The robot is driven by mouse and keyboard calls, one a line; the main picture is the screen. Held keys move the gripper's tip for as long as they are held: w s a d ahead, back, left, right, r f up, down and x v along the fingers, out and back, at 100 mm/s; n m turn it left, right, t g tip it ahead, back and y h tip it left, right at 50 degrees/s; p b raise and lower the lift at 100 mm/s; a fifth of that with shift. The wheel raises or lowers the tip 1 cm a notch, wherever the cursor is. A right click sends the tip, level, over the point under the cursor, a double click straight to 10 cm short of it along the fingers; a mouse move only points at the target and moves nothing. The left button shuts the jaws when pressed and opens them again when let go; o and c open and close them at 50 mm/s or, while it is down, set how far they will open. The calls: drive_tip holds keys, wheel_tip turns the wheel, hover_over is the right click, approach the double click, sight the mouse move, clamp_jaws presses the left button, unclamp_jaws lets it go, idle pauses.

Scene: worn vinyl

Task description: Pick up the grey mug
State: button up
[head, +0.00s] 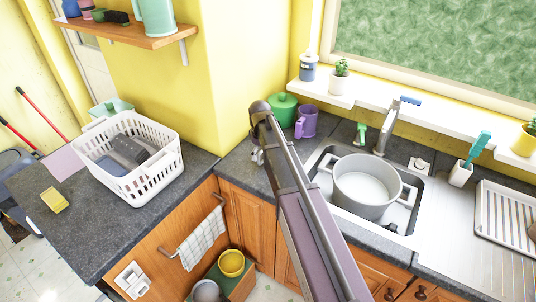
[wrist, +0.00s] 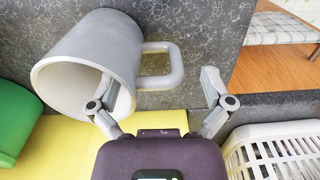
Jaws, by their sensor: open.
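The grey mug (wrist: 98,58) is large in the upper left of the wrist view, on the dark speckled counter. Its open mouth faces lower left and its handle points right. My gripper (wrist: 158,78) is open. Its left finger overlaps the mug's rim and body in the picture, and its right finger is to the right of the handle. The handle shows between the two fingers; I cannot tell whether anything touches. In the head view I cannot make out the grey mug; my arm covers part of the counter corner.
A green pot (head: 283,111) and a purple mug (head: 307,122) stand by the wall. A white basket (head: 148,178) is on the left counter, and it also shows in the wrist view (wrist: 270,155). A sink with a large pot (head: 366,190) is on the right.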

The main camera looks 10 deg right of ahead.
drive_tip(key=c, duration=1.3)
drive_tip(key=shift+r, duration=0.15)
wheel_tip(320, 180, up, 4)
drive_tip(key=p, duration=0.4)
drive_tip(key=shift+f, duration=0.2)
drive_tip(key=s, duration=1)
drive_tip(key=s+r+p, duration=0.1)
drive_tip(key=s, duration=0.5)
drive_tip(key=shift+d, duration=0.2)
drive_tip(key=shift+d, duration=0.1)
